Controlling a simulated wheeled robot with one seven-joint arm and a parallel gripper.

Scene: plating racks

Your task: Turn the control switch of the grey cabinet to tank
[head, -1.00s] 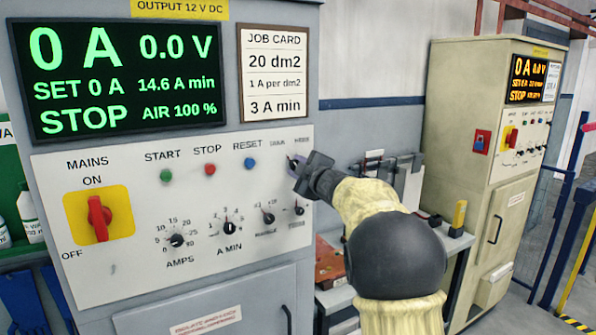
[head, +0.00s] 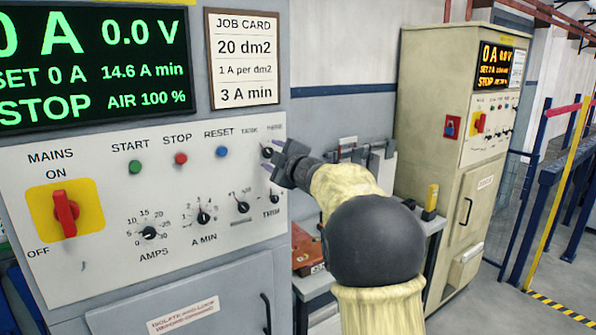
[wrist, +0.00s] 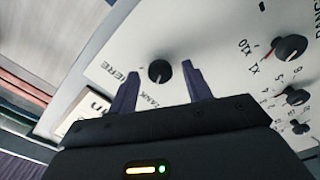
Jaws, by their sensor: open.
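The grey cabinet (head: 150,313) stands at the left with its white control panel facing me. The control switch (head: 267,153) is a small black knob at the panel's upper right, below the labels TANK and HERE. In the wrist view the control switch (wrist: 159,71) sits between the lines of my two fingers, close to their tips. I cannot tell clearly which label its pointer faces. My gripper (head: 268,156) is open in front of the switch, one finger above and one below it. In the wrist view my gripper (wrist: 160,68) has a gap on both sides of the knob.
The red mains switch (head: 65,213), the blue reset button (head: 222,152) and several dials, including the nearby trim knob (head: 274,197), share the panel. A cream cabinet (head: 425,120) stands at the right, behind a bench with a yellow-topped item (head: 431,197).

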